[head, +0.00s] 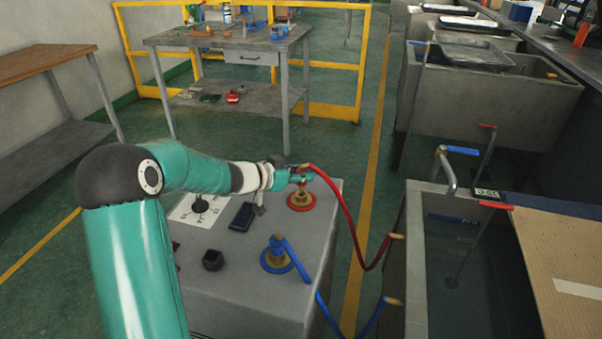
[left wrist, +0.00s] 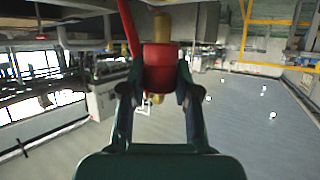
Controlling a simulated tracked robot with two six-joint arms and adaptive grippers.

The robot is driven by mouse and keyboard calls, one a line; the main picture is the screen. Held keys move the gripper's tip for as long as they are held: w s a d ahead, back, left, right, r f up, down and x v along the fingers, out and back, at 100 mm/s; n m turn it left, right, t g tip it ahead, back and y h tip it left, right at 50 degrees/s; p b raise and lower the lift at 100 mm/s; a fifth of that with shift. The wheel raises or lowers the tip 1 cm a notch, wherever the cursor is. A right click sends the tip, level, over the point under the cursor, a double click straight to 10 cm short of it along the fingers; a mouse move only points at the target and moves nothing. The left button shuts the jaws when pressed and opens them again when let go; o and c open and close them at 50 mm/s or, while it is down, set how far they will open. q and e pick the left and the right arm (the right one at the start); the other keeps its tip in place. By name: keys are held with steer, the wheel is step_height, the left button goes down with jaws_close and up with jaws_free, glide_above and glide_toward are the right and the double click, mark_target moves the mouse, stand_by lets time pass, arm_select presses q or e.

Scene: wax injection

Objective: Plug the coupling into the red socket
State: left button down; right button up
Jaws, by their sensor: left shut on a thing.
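My left gripper (head: 297,176) is shut on the coupling, over the red socket on the grey cabinet. In the left wrist view its two fingers (left wrist: 158,95) close on the sides of the coupling (left wrist: 160,56), a red collar with brass parts above and below. The red socket (head: 301,203) is a red ring with a brass centre on the cabinet top. The coupling's lower end is right above or at the socket's brass centre; I cannot tell if they touch. A red hose (head: 345,212) runs from the coupling down to the right. My right gripper is not in view.
A blue socket (head: 275,262) with a blue hose (head: 296,262) stands nearer on the cabinet (head: 240,290). A black knob (head: 212,260) and a dark flat device (head: 243,216) are also there. A water tank (head: 414,262) stands to the right, a workbench (head: 222,42) behind.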

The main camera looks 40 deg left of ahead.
mark_target(297, 184)
arm_select(q)
steer(key=shift+p, duration=0.95)
stand_by(1.4)
steer(key=shift+f+b, duration=1.1)
steer(key=shift+f, duration=0.7)
steer(key=c, duration=0.8)
jaws_free()
steer(key=shift+o, duration=0.2)
steer(key=d+v, duration=0.1)
steer(key=v, duration=1.1)
steer(key=shift+a, duration=0.45)
steer(key=shift+r, duration=0.1)
